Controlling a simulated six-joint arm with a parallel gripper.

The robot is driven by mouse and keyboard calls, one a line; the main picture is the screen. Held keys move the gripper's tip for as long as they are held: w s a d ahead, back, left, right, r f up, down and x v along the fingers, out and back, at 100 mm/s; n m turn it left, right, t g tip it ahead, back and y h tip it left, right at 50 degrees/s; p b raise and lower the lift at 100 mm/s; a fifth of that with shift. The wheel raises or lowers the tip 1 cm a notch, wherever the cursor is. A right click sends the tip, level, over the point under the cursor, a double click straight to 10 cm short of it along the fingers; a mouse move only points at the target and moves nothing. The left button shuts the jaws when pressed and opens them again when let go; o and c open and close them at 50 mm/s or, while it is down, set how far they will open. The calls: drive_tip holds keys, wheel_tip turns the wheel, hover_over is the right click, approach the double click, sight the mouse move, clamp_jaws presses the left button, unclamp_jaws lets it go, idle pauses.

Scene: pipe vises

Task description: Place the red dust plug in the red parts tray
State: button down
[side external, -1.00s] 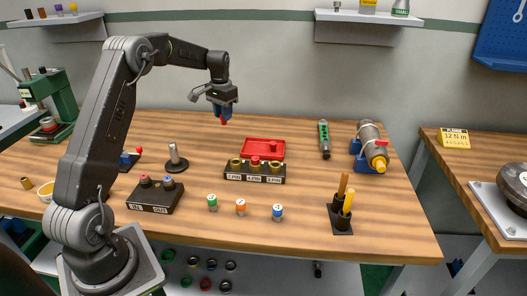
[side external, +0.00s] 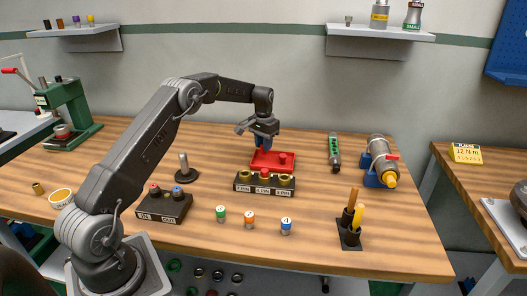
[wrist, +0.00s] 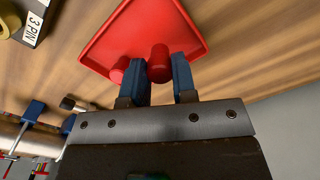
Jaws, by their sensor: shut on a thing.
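The red parts tray (side external: 258,167) sits on the bench behind the black block of pin sockets. My gripper (side external: 264,144) points down at the tray's far side. Its blue fingers are shut on a red plug (wrist: 159,64), seen between the fingertips in the wrist view. In the side view the held plug blends into the red of the tray, so I cannot tell whether it touches the tray floor. Another red plug (side external: 282,158) stands in the right part of the tray; it shows partly behind a finger in the wrist view (wrist: 119,70).
The socket block (side external: 263,189), with a red plug in its middle socket, is just in front of the tray. A green tester (side external: 334,150) and a pipe vise (side external: 380,160) are to the right. Small capped pieces (side external: 249,219) and a pen holder (side external: 349,235) stand in front.

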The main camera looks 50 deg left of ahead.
drive_tip(key=shift+f, duration=1.55)
drive_tip(key=c, duration=0.9)
unclamp_jaws()
drive_tip(key=shift+f, duration=0.1)
